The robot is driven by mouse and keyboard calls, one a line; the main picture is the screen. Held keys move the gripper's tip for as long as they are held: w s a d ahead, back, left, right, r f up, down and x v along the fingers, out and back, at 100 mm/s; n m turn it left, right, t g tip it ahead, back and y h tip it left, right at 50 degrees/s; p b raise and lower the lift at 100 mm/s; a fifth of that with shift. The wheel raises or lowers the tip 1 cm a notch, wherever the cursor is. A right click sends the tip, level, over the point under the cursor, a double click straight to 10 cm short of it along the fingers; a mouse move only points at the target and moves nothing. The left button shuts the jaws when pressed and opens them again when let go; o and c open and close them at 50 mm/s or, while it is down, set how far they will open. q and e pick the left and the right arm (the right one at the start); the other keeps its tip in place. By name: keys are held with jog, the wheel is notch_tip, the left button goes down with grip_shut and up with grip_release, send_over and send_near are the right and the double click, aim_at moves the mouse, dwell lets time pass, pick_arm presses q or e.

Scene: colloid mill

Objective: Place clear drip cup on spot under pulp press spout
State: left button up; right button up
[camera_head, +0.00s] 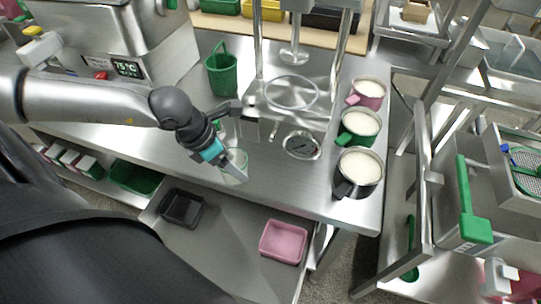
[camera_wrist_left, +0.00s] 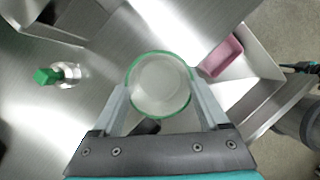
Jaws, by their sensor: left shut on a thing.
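My left gripper (camera_head: 230,163) is shut on the clear drip cup (camera_head: 236,167), holding it above the front of the steel counter. In the left wrist view the cup (camera_wrist_left: 160,85) has a green rim and sits between the two fingers (camera_wrist_left: 160,108). The pulp press (camera_head: 292,92) stands at the back of the counter, right of the gripper, with small spout-like parts (camera_head: 274,130) at its front edge. A round dark-centred disc (camera_head: 302,145) lies on the counter before the press, right of the cup and apart from it. My right gripper is out of view.
Three pots of white liquid (camera_head: 359,170) line the counter's right side. A green bucket (camera_head: 221,72) stands left of the press. A pink tray (camera_head: 283,241) and black tray (camera_head: 181,207) sit on the lower shelf. A green-capped bottle (camera_wrist_left: 58,75) shows in the wrist view.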

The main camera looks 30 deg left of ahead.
pick_arm(q)
jog(key=w+d, duration=0.1)
jog(key=w, duration=0.1)
jog(key=w+d, duration=0.2)
jog(key=w, duration=0.1)
jog(key=shift+w+d+r+b, duration=0.1)
jog(key=shift+w+d+b, duration=0.15)
jog(key=shift+w+b, duration=0.1)
jog(key=w, duration=0.1)
jog(key=w+d, duration=0.1)
jog(key=shift+w+d, duration=0.3)
jog(key=shift+s+f, duration=0.15)
jog(key=shift+f, duration=0.55)
jog(key=shift+a+f, duration=0.1)
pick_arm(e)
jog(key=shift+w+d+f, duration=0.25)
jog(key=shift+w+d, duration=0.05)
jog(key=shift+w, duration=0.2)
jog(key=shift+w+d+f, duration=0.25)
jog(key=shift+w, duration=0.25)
pick_arm(q)
jog(key=shift+f, duration=0.15)
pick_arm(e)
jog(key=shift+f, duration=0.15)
pick_arm(q)
jog(key=o, duration=1.2)
